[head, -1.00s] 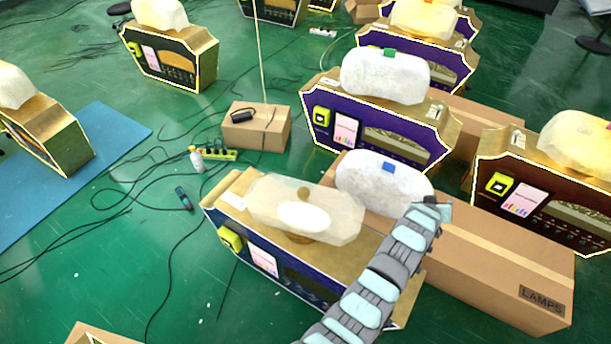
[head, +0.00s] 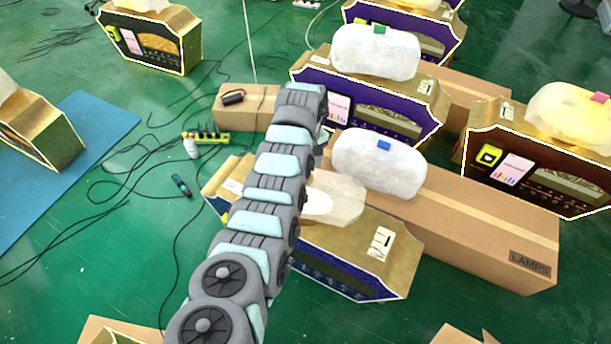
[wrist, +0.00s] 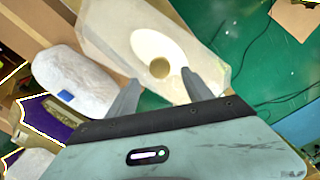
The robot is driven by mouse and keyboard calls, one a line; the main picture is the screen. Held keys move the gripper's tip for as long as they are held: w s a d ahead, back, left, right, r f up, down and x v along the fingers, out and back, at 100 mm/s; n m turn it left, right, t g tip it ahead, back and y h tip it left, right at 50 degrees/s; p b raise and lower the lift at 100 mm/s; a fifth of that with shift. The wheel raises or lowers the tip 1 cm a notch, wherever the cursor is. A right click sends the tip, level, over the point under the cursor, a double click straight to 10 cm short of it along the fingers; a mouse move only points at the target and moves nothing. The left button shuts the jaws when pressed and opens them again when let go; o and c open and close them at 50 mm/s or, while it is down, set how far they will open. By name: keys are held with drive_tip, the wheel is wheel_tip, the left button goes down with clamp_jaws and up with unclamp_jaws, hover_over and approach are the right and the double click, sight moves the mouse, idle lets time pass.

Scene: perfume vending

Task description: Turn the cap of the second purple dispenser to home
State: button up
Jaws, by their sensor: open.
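A purple-fronted dispenser (head: 410,122) stands in the middle of the head view, with a pale, lumpy cap (head: 372,52) bearing a green tag. Another purple dispenser (head: 425,42) stands behind it. Closer, a navy-blue-fronted dispenser (head: 345,272) has a translucent cap (head: 345,195), partly hidden by my arm. My gripper (wrist: 160,92) is open in the wrist view. Its fingers point toward a translucent cap (wrist: 105,30) with a white oval and a gold knob (wrist: 160,68); I see nothing held. I cannot tell whether they touch the cap. In the head view my fingers are hidden.
A white lump with a blue tag (head: 378,165) sits on a long cardboard box (head: 490,225) at the right. A red-fronted dispenser (head: 540,175) stands beyond it.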

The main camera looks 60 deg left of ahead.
sight(307, 191)
wheel_tip(307, 191, down, 6)
drive_tip(key=shift+f+b, duration=0.25)
drive_tip(key=shift+b, duration=0.95)
drive_tip(key=shift+c, duration=0.3)
clamp_jaws()
